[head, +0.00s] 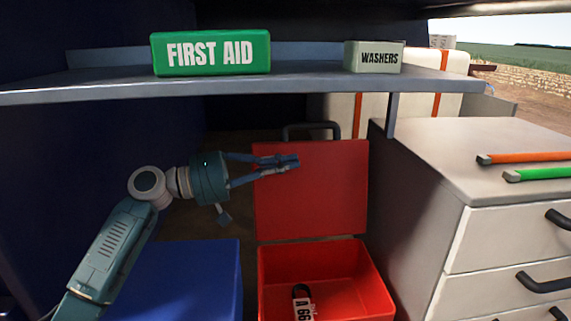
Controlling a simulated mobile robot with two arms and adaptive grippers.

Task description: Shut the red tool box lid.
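The red tool box (374,284) stands open at the bottom centre. Its red lid (318,200) is tipped up at the back, with a dark handle (311,128) above the top edge. A padlock-like item with a white tag (304,306) lies inside the box. My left gripper (290,161) comes in from the left, with its fingertips together over the lid's upper left part. Nothing shows between the tips. I cannot tell whether they touch the lid. My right gripper is not in view.
A shelf (310,81) above bears a green first aid box (211,53) and a washers box (374,57). A blue box (200,280) stands left of the tool box. A drawer cabinet (480,235) with orange and green handled tools on top stands at the right.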

